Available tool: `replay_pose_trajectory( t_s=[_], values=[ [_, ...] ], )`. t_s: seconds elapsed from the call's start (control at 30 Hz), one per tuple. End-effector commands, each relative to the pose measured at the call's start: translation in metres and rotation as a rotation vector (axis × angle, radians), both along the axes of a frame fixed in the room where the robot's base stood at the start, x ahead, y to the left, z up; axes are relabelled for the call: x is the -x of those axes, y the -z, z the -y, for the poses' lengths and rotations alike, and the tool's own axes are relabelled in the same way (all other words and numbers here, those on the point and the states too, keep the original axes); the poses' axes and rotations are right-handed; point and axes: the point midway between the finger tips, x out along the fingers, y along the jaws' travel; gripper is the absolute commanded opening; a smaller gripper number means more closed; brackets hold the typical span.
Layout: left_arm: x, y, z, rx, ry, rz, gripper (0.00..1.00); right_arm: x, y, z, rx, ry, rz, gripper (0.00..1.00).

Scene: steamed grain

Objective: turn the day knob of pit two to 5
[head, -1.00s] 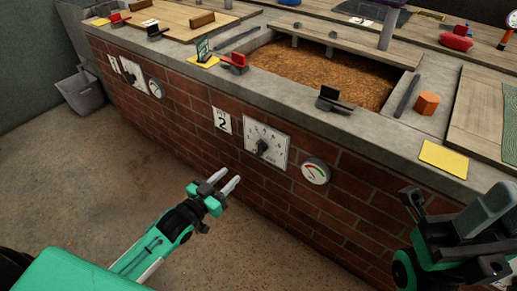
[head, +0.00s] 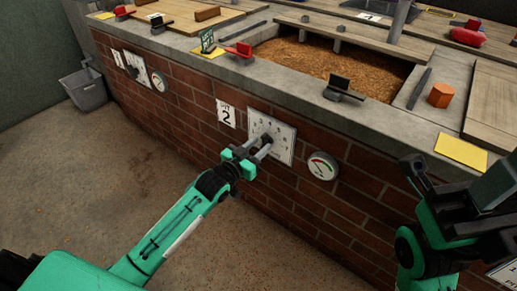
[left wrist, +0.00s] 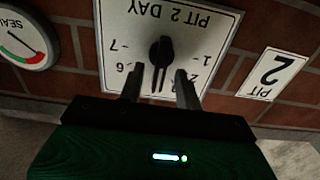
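The pit two day dial is a white plate (head: 284,152) on the brick wall, with a black knob (head: 266,139) at its middle. In the left wrist view the plate (left wrist: 120,22) is upside down and reads "PIT 2 DAY"; the black knob (left wrist: 161,52) shows with 7, 6, 1 and 2 around it. My left gripper (head: 259,150) is at the dial; its fingers (left wrist: 159,88) are open, one on each side of the knob's lower part in that view, with gaps visible. The exact number pointed at is unclear. My right gripper (head: 445,205) is at the right, away from the dial.
A "PIT 2" sign (head: 226,114) is left of the dial and a round seal gauge (head: 322,166) is right of it. Above is a concrete ledge (head: 300,88) with a black clip (head: 343,90) and a yellow card (head: 461,151). Floor space in front is clear.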

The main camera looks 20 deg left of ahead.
Motion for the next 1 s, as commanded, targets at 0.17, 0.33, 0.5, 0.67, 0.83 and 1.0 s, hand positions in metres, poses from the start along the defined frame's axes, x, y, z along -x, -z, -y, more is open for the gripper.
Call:
replay_pose_trajectory(
  t_s=[0.17, 0.33, 0.5, 0.67, 0.83, 1.0],
  values=[
    [-0.003, 0.0, 0.001, 0.0, 0.0, -0.001, 0.35, 0.001, -0.001, -0.001, 0.0, -0.005, 0.004, 0.36],
    [-0.003, 0.0, 0.001, 0.0, 0.0, -0.001, 0.35, 0.001, -0.002, -0.001, -0.001, -0.005, 0.007, 0.36],
    [-0.003, 0.0, 0.001, 0.0, 0.0, -0.001, 0.03, 0.001, -0.002, -0.001, -0.001, -0.004, 0.007, 0.36],
    [-0.003, 0.0, 0.001, -0.001, 0.0, -0.001, 0.0, 0.001, -0.002, -0.001, -0.002, -0.005, 0.008, 0.36],
    [-0.003, -0.002, 0.001, -0.023, 0.0, 0.007, 0.0, 0.001, -0.006, 0.001, -0.005, 0.001, 0.008, 0.36],
    [-0.002, -0.004, 0.002, -0.091, 0.0, 0.031, 0.0, -0.004, 0.002, 0.01, -0.002, 0.031, -0.035, 0.36]
  ],
)
